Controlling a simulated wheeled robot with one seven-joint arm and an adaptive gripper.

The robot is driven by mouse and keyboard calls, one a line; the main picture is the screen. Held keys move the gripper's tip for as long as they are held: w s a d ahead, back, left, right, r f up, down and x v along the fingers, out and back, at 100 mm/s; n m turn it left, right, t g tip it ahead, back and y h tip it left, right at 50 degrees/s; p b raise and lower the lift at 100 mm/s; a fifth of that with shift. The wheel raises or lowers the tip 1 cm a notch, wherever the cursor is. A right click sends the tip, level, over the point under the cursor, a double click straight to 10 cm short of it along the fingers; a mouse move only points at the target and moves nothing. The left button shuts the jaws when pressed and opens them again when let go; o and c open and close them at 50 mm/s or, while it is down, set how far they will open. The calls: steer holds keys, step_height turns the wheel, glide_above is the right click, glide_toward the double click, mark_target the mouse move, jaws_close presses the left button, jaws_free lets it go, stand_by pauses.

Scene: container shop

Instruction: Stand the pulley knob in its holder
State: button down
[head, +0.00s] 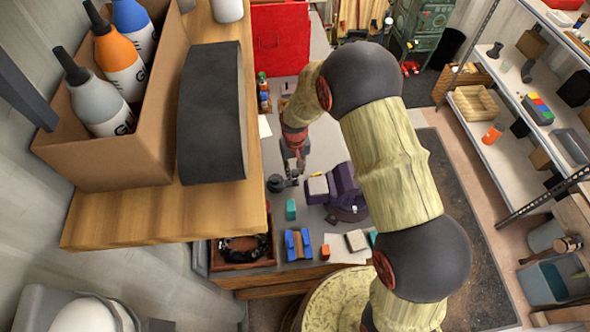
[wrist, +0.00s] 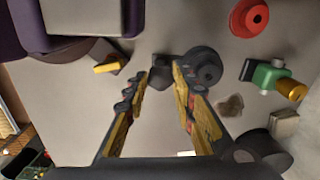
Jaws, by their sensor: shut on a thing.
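My gripper (wrist: 158,80) is shut on a small dark part between its fingertips, above the grey bench. That part seems to belong to the dark grey pulley knob (wrist: 203,70), whose round, stepped wheel shows just right of the fingers. The right finger hides where they meet. In the head view the dark wheel of the knob (head: 275,183) shows just left of my gripper (head: 293,178). A red disc with a dark central hole (wrist: 250,17) lies at the upper right of the wrist view. It may be the holder; I cannot tell for sure.
A purple vise (head: 343,186) stands right of my gripper, with a yellow-tipped piece (wrist: 107,65) beside it. A green and brass piece (wrist: 272,79) lies at the right of the wrist view. A blue cradle (head: 291,246) stands at the bench's near edge. A wooden shelf (head: 235,218) overhangs the left.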

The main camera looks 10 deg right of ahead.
steer(key=shift+f+b, duration=0.7)
steer(key=shift+f, duration=0.25)
stand_by(0.3)
steer(key=c, duration=1.4)
jaws_free()
steer(key=shift+r, duration=0.1)
steer(key=shift+r+p, duration=1.75)
steer(key=shift+r, duration=1.75)
